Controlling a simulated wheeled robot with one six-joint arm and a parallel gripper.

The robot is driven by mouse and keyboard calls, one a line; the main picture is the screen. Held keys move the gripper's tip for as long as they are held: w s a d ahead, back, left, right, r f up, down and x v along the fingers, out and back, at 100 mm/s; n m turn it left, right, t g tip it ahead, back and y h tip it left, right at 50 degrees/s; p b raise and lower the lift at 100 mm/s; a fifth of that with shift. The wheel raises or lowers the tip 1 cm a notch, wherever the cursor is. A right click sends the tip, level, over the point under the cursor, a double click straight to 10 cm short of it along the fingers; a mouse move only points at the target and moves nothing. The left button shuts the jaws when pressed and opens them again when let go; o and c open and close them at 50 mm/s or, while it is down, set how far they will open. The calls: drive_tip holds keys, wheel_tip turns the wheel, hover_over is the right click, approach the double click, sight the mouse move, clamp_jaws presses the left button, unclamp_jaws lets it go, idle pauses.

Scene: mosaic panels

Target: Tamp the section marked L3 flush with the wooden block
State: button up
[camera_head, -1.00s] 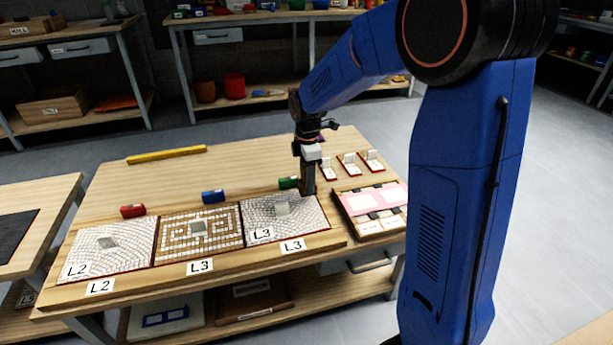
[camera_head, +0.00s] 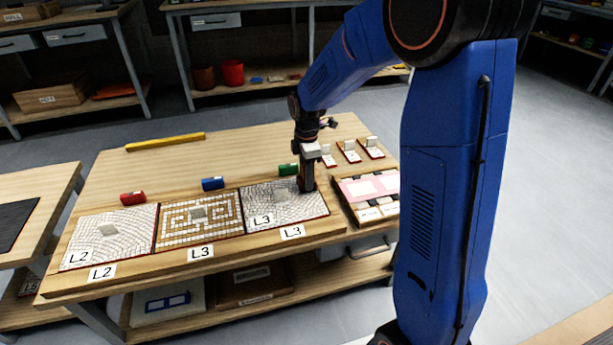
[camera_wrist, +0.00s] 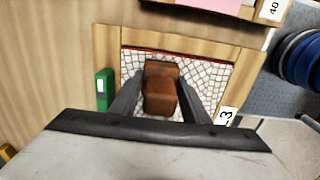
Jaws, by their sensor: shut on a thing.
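My gripper (camera_wrist: 160,100) is shut on a brown wooden block (camera_wrist: 161,88), held between its dark fingers in the wrist view. In the head view my gripper (camera_head: 307,178) points down at the far right part of the right mosaic panel (camera_head: 262,214), which carries an L3 label. The panel's white tiles (camera_wrist: 208,74) show around the block in the wrist view. The block's underside is hidden, so I cannot tell whether it touches the tiles. A grey square patch (camera_head: 285,197) lies near the panel's middle, left of the block.
The middle panel (camera_head: 180,236), with an L3 front label, and the L2 panel (camera_head: 125,247) lie to the left. Red (camera_head: 133,198), blue (camera_head: 213,184) and green (camera_head: 287,169) pieces stand behind the panels. A tray (camera_head: 368,212) is at the right. The table's back is mostly clear.

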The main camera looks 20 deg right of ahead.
drive_tip(key=shift+f, duration=0.65)
idle(1.4)
drive_tip(key=shift+r, duration=0.1)
drive_tip(key=shift+r, duration=3.45)
drive_tip(key=shift+w, duration=0.1)
